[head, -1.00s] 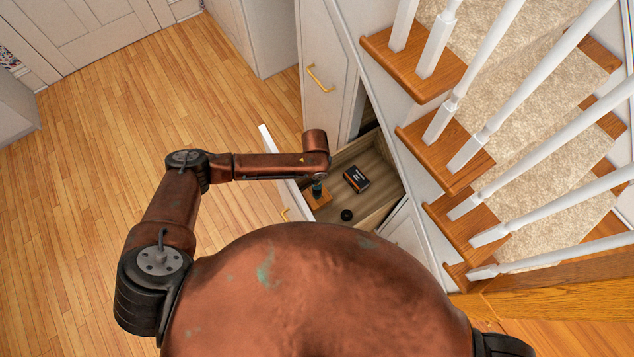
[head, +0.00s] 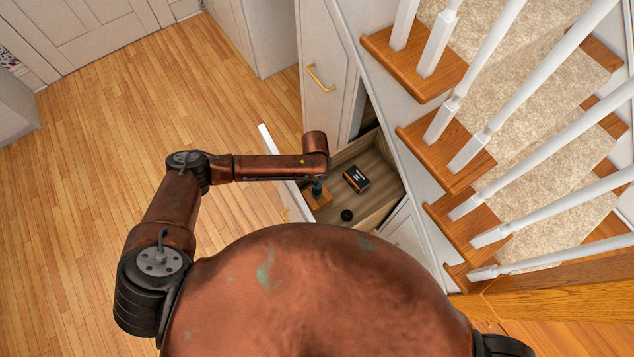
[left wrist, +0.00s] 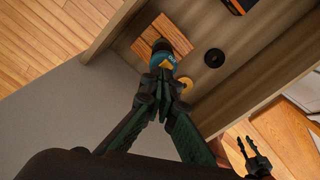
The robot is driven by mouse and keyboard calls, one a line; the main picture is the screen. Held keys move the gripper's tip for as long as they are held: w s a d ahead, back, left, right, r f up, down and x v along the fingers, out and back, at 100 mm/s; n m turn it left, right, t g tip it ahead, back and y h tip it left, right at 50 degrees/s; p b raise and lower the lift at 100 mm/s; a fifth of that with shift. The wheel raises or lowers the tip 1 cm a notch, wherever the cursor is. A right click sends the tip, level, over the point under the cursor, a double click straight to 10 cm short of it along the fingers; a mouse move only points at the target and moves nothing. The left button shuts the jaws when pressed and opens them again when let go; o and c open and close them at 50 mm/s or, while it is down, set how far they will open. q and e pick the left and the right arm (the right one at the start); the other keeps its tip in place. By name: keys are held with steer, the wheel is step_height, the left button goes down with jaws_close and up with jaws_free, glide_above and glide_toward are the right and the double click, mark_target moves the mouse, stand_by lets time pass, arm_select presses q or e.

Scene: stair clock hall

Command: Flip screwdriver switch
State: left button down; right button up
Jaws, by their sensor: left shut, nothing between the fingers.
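A teal screwdriver (left wrist: 165,60) with a dark round end stands over a wooden block (left wrist: 150,34) in the open drawer. Small lettering and a yellow mark show on its teal side. The block shows in the head view (head: 322,201), partly behind my left arm. My left gripper (left wrist: 160,77) has its green and black fingers shut together, with nothing between them. Its tips are at the teal side by the yellow mark; I cannot tell if they touch. My right gripper (left wrist: 247,146) shows small at the lower right of the left wrist view, its fingers apart and empty.
The drawer (head: 378,208) also holds a dark box with orange marks (head: 356,179), a black disc (head: 347,215) and a yellow ring (left wrist: 186,84). White balusters and wooden stairs (head: 455,155) rise on the right. The wooden floor (head: 90,150) at left is clear.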

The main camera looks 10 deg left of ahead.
arm_select(q)
steer(key=shift+f+b, duration=0.3)
steer(key=shift+f, duration=0.3)
steer(key=shift+s, duration=0.1)
steer(key=shift+r+p, duration=2.9)
steer(key=shift+r, duration=0.65)
